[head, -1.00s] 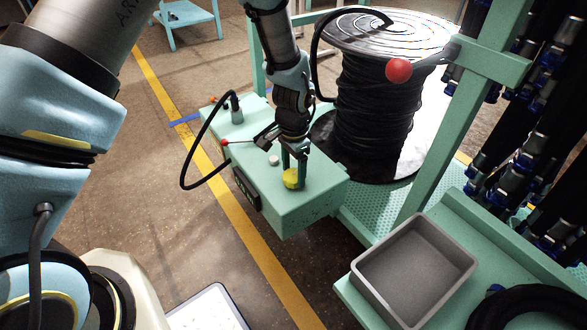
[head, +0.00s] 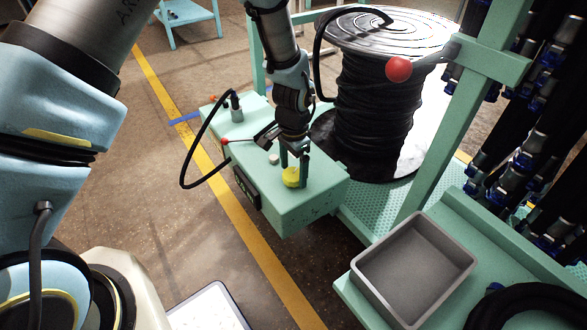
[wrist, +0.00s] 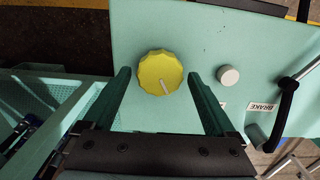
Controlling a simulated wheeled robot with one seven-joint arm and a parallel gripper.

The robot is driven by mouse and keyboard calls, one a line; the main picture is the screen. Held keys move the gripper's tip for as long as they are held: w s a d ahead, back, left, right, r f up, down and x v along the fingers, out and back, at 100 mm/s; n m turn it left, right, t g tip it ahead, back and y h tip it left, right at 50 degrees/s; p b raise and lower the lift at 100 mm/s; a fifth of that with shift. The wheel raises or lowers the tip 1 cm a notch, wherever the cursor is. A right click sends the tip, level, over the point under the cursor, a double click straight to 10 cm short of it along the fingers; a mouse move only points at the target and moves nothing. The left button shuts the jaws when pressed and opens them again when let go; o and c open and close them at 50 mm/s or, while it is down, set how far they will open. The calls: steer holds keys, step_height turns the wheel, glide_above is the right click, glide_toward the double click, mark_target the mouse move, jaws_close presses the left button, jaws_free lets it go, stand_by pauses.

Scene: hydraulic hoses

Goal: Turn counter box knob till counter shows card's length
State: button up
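The yellow scalloped knob (head: 291,177) stands on top of the green counter box (head: 312,200). In the wrist view the knob (wrist: 160,72) has a white pointer mark toward its lower right. My gripper (head: 294,168) is above the knob. In the wrist view my gripper (wrist: 159,76) has one finger on each side of the knob, with a visible gap on both sides; it is open and holds nothing. The dark counter display (head: 246,189) is on the box's front side, seen edge-on, so its digits cannot be read. No length card is readable.
A pale round button (wrist: 228,76) and a BRAKE label (wrist: 262,107) with a black lever (wrist: 284,105) are near the knob. A white panel (head: 208,310) is at the bottom.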

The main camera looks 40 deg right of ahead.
mark_target(293, 173)
steer(key=shift+o, duration=0.4)
steer(key=shift+r, duration=0.1)
step_height(293, 173, up, 11)
steer(key=p, duration=0.1)
steer(key=shift+f, duration=0.2)
stand_by(0.4)
